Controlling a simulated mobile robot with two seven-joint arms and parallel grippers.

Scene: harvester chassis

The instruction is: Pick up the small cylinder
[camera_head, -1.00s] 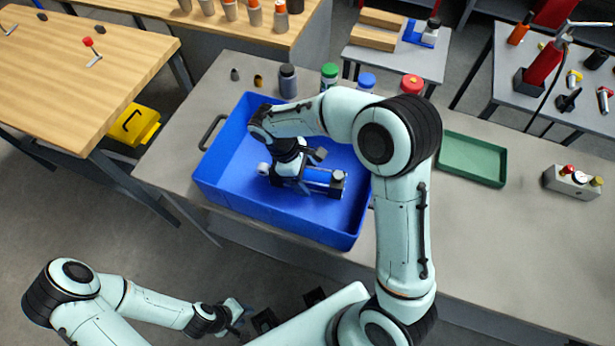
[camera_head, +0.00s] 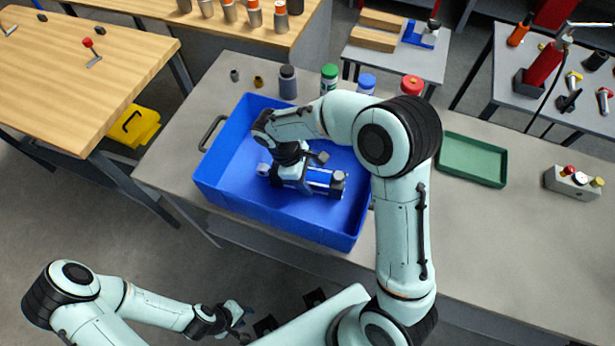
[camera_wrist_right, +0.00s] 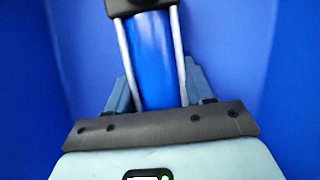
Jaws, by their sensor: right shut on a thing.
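The small cylinder (camera_head: 323,182) is blue with metal rods and dark end caps. It lies inside the blue bin (camera_head: 278,222). My right gripper (camera_head: 294,176) reaches down into the bin and is shut on the cylinder near its left part, hiding some of it. In the right wrist view the cylinder's blue barrel (camera_wrist_right: 152,55) runs between the gripper's fingers, with a rod along each side and a dark cap at the top. My left gripper (camera_head: 238,314) is low in the head view, away from the bench, and looks empty; its opening is too small to judge.
The bin walls surround my right gripper. Behind the bin stand a grey bottle (camera_head: 288,83) and bottles with green (camera_head: 329,76), blue (camera_head: 366,82) and red (camera_head: 411,86) caps. A green tray (camera_head: 472,160) lies to the right, with clear bench in front of it.

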